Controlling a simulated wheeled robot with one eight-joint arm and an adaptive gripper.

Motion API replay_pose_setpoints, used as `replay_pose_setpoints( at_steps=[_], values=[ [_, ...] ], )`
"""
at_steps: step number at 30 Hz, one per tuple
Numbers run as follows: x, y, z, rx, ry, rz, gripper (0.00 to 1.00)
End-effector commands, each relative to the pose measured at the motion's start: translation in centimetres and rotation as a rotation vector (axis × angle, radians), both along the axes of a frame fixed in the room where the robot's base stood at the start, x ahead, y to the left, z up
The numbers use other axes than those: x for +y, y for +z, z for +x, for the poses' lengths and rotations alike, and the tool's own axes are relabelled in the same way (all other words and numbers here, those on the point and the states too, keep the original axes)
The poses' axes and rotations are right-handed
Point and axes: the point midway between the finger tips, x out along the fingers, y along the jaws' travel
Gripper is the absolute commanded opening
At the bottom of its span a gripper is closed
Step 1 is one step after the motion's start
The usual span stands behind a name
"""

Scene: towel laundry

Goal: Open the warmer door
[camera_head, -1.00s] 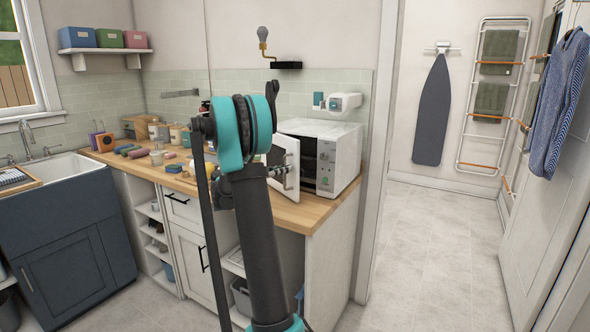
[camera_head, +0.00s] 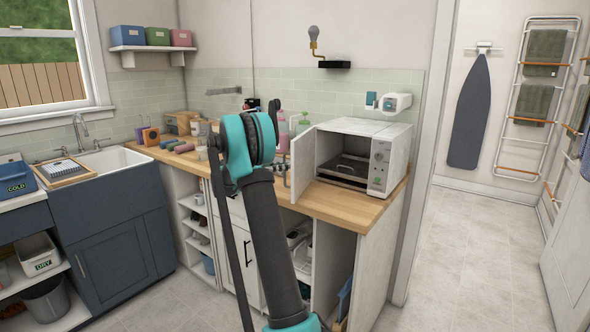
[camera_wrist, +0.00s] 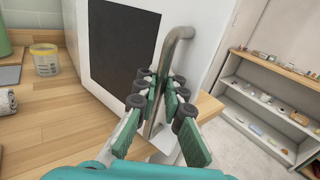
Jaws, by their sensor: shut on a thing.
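The white warmer (camera_head: 393,168) stands on the wooden counter. Its door (camera_head: 303,168) is swung well open to the left, and the dark interior with a tray (camera_head: 350,168) shows. In the wrist view the door has a dark panel (camera_wrist: 122,45) and a grey metal bar handle (camera_wrist: 178,38). My gripper (camera_wrist: 162,98) is shut on the handle, with its green-padded fingers on either side of the bar. In the head view my gripper (camera_head: 281,168) is at the door's left side, partly hidden by my arm.
Bottles (camera_head: 283,130) stand on the counter behind the door. A yellow-white tub (camera_wrist: 45,60) sits on the counter in the wrist view. Open shelves (camera_head: 312,250) lie below the counter. The floor (camera_head: 460,250) at right is clear.

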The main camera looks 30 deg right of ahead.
Motion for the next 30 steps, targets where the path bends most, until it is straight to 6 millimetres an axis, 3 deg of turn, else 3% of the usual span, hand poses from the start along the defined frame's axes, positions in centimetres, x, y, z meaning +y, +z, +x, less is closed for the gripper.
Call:
replay_pose_setpoints(
  at_steps=[12,30],
  values=[
    [2.2,-0.1,4.0,0.001,-0.18,0.002,0.0],
    [2.6,-0.1,5.0,0.001,-0.225,0.002,0.0]
  ],
)
